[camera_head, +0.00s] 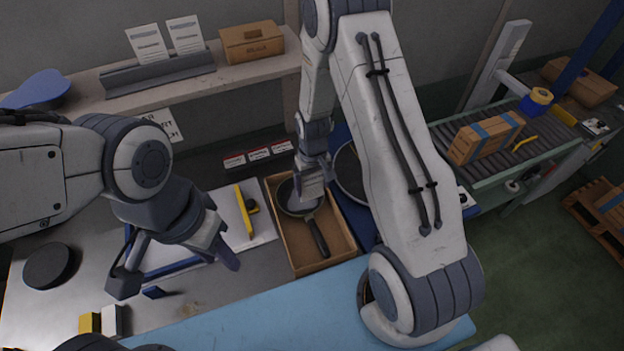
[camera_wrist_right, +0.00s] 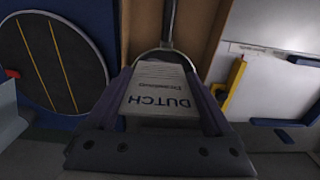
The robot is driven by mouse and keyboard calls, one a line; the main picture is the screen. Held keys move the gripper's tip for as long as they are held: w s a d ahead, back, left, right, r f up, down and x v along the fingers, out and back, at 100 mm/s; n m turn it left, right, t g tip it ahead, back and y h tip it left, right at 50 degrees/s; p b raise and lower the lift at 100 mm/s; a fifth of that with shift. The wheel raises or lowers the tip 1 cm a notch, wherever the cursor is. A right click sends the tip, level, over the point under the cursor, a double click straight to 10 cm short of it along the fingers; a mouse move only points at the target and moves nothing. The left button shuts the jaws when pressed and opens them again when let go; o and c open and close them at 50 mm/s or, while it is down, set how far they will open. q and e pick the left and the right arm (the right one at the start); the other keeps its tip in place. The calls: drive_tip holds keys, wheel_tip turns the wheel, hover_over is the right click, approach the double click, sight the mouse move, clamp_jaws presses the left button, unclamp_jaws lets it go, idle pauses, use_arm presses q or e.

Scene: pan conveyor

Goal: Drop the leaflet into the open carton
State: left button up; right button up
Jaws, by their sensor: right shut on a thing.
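The open carton (camera_head: 340,240) stands on the bench in the middle of the head view. A dark frying pan (camera_head: 317,238) lies inside it, its handle toward the near end. My right gripper (camera_head: 312,190) is above the carton, over the pan. In the right wrist view it is shut on a pale leaflet (camera_wrist_right: 158,90) printed "DUTCH", held between its two fingers. The pan's handle (camera_wrist_right: 168,20) and the carton's wall (camera_wrist_right: 210,25) show behind the leaflet. My left gripper (camera_head: 178,272) is open and empty over the left of the bench.
A shelf at the back holds a rack (camera_head: 158,70) with two leaflets and a closed brown box (camera_head: 252,41). A yellow tool (camera_head: 245,210) lies left of the carton. A round dark disc (camera_wrist_right: 55,62) is beside the carton. A taped carton (camera_head: 486,138) sits on the conveyor at right.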

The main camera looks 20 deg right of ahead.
sight(312, 193)
wheel_tip(312, 193, down, 6)
drive_tip(key=b, duration=0.4)
drive_tip(key=shift+r, duration=0.15)
drive_tip(key=o, duration=1)
drive_tip(key=shift+o, duration=0.2)
drive_tip(key=shift+w+r, duration=0.15)
drive_tip(key=shift+r, duration=0.45)
wheel_tip(312, 193, up, 9)
drive_tip(key=b, duration=0.2)
drive_tip(key=shift+r, duration=0.2)
